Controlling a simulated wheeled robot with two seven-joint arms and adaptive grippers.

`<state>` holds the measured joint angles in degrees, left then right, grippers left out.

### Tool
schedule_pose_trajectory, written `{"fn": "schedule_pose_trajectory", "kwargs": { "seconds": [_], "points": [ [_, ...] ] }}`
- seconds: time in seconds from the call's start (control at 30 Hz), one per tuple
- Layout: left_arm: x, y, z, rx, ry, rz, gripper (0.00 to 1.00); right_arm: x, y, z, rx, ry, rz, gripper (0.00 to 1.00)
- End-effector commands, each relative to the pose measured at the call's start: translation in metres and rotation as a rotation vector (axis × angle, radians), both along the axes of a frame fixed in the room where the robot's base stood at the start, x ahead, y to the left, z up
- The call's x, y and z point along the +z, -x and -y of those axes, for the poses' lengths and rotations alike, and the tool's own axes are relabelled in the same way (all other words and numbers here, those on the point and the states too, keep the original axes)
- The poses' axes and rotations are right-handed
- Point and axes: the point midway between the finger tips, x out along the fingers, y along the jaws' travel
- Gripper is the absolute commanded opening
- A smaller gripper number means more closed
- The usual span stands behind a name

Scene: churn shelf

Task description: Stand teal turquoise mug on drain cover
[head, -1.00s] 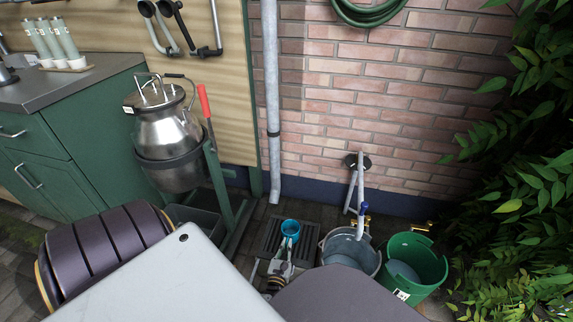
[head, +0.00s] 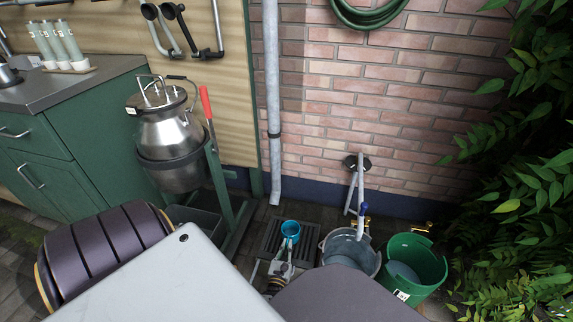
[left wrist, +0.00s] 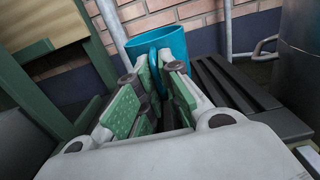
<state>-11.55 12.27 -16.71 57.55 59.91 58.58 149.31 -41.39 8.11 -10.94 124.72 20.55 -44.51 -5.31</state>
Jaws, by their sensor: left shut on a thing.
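My left gripper (head: 286,246) is shut on the mug from the near side. In the left wrist view the mug (left wrist: 172,47) looks nearly upright at the green-padded fingertips (left wrist: 162,80), with the drain cover's slats (left wrist: 238,88) beside and below. The fingers hide the mug's lower part, so I cannot tell whether its base touches the cover. My right gripper is not in view.
A grey metal bucket (head: 337,246) stands close to the right of the cover, with a green bucket (head: 432,268) beyond it. A green stand with a steel churn (head: 170,130) is at the left. A downpipe (head: 272,120) runs down the brick wall behind.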

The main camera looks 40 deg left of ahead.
Motion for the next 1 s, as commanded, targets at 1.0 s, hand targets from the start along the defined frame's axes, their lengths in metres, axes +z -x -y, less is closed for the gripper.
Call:
{"fn": "schedule_pose_trajectory", "kwargs": {
  "seconds": [1.0],
  "points": [
    [-0.0197, 0.0009, 0.001, -0.002, 0.017, -0.018, 0.0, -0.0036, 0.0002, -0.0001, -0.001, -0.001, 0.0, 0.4]
  ]
}}
